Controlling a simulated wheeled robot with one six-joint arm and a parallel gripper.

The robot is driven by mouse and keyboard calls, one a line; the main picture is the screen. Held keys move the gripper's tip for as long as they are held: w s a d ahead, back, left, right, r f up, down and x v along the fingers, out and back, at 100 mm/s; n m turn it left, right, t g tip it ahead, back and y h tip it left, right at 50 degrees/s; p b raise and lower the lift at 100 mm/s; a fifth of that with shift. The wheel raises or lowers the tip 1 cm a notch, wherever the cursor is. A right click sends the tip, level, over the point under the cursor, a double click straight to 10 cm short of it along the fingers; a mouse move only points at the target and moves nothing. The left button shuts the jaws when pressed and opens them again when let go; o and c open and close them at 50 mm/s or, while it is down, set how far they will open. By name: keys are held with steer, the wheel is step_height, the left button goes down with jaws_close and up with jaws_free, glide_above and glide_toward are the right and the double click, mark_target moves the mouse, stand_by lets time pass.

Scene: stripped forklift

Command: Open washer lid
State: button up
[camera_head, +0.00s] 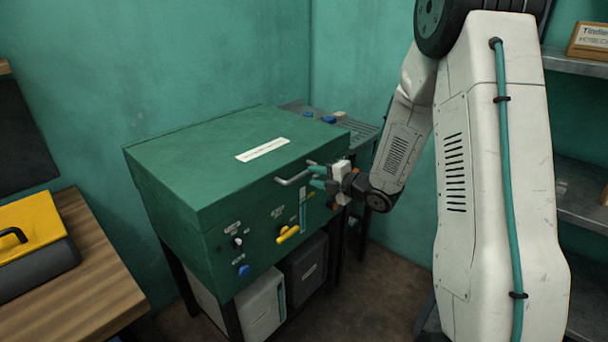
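The washer is a green metal box on dark legs, and its lid (215,160) is down, with a white label strip on top. A grey metal bar handle (292,181) sticks out from the lid's front edge. My gripper (314,177) reaches in from the right, at the right end of the handle. Its two teal fingers point left and look spread apart, one above the other. The fingertips are close to the bar; I cannot tell whether they touch it.
The washer's front panel has a yellow lever (288,233), small knobs and a blue button (244,271). Bins (262,306) stand beneath. A wooden bench (75,270) with a yellow-lidded case (30,226) is at left. A grey grated surface (358,130) adjoins behind. Metal shelves (580,205) stand at right.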

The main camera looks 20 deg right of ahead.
mark_target(305, 174)
steer(key=x, duration=0.5)
steer(key=shift+w+a, duration=0.1)
steer(key=shift+w, duration=0.05)
jaws_close()
